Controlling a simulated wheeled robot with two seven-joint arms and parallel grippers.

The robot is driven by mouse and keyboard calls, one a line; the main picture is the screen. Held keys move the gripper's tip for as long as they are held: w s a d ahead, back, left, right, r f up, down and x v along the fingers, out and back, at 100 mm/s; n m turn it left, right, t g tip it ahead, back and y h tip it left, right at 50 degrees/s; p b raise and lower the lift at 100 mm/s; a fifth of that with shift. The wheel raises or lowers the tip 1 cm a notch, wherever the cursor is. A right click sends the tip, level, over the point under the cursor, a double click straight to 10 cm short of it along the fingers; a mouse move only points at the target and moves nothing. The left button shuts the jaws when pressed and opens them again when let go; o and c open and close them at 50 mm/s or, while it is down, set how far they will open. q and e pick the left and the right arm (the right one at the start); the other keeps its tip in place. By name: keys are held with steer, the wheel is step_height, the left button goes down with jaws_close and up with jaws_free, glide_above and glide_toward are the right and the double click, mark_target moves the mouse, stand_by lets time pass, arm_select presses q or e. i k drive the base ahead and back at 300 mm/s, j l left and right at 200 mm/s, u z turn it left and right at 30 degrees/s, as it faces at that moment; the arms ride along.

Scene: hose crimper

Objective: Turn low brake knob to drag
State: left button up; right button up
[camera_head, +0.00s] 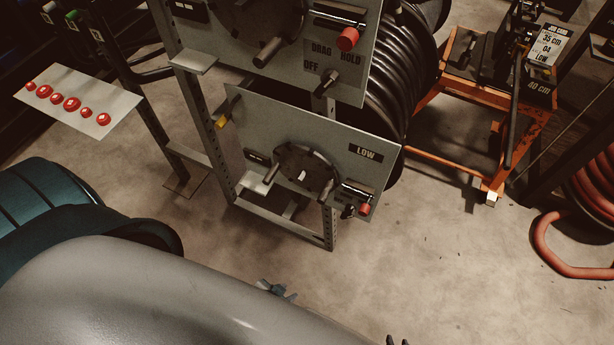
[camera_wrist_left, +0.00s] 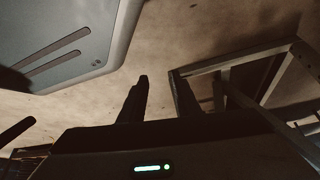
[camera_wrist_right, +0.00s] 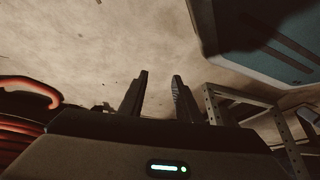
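The lower panel marked LOW (camera_head: 366,152) carries a round black crank disc (camera_head: 305,172). A small dark knob (camera_head: 348,211) sits near its lower right edge, beside a red-tipped lever (camera_head: 364,209). Any setting labels around this knob cannot be read. My left gripper (camera_head: 277,289) shows partly past my grey body, below the panel and apart from it. In the left wrist view its fingers (camera_wrist_left: 159,78) are apart and empty. My right gripper (camera_head: 397,341) barely shows at the bottom edge. In the right wrist view its fingers (camera_wrist_right: 160,76) are apart and empty.
The upper panel (camera_head: 225,45) has another knob (camera_head: 327,82) with OFF, DRAG and HOLD labels. Black hose coils (camera_head: 395,85) stand behind the panels. An orange cart (camera_head: 470,160) stands right, a red-button plate (camera_head: 85,112) left. Floor below the panels is clear.

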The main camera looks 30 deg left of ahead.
mark_target(350, 211)
steer(key=k+j, duration=0.15)
steer(key=j, duration=0.2)
steer(key=k+j, duration=0.1)
steer(key=j, duration=0.3)
steer(key=k+j, duration=0.15)
steer(key=j, duration=0.2)
steer(key=k+j, duration=0.1)
steer(key=j, duration=0.3)
